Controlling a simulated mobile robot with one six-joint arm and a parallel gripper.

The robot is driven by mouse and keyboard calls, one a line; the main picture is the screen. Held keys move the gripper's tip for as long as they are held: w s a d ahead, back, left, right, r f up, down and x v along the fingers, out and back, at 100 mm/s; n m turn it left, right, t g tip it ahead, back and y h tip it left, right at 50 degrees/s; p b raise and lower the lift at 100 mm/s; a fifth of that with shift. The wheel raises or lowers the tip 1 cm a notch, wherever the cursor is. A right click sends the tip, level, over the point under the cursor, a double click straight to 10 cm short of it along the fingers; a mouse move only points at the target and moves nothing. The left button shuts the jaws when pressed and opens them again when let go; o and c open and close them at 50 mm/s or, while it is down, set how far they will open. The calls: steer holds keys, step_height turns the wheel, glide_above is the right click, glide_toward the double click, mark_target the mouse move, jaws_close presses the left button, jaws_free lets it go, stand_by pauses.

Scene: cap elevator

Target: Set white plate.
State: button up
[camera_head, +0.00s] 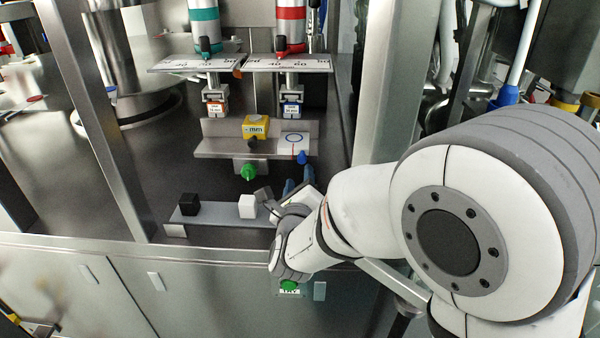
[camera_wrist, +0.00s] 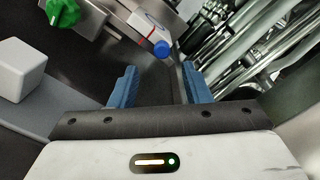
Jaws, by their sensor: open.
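A white plate with a blue ring and a red edge mark (camera_head: 296,141) sits at the right of the middle metal ledge, with a blue knob (camera_head: 303,158) at its front. In the wrist view the plate (camera_wrist: 147,24) and the knob (camera_wrist: 162,48) lie beyond my fingertips. Two white scale plates, left (camera_head: 196,63) and right (camera_head: 290,63), sit higher under a teal and a red cylinder. My gripper (camera_head: 299,186) is below and in front of the ledge, to the right of a white cube (camera_head: 247,206). Its blue fingers (camera_wrist: 160,84) are apart with nothing between them.
A black cube (camera_head: 190,204) and the white cube stand on a low grey shelf (camera_head: 215,217). A yellow block (camera_head: 255,126) and a green knob (camera_head: 249,171) are left of the ringed plate. A metal post (camera_head: 380,90) stands close on the right.

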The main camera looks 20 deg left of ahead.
mark_target(302, 161)
steer(key=shift+s, duration=0.15)
steer(key=f+m+b, duration=0.1)
steer(key=b, duration=0.2)
steer(key=shift+d+m, duration=0.1)
steer(key=shift+m, duration=0.2)
steer(key=shift+m+b, duration=0.8)
steer(key=shift+b, duration=0.2)
steer(key=m+b, duration=0.2)
steer(key=b, duration=0.1)
steer(key=shift+d+r+m, duration=0.1)
steer(key=shift+m, duration=0.3)
steer(key=shift+r+m+b, duration=0.3)
steer(key=shift+m+b, duration=0.1)
steer(key=shift+m, duration=0.2)
steer(key=x, duration=0.7)
steer(key=shift+w, duration=0.4)
steer(key=shift+c, duration=0.2)
jaws_close()
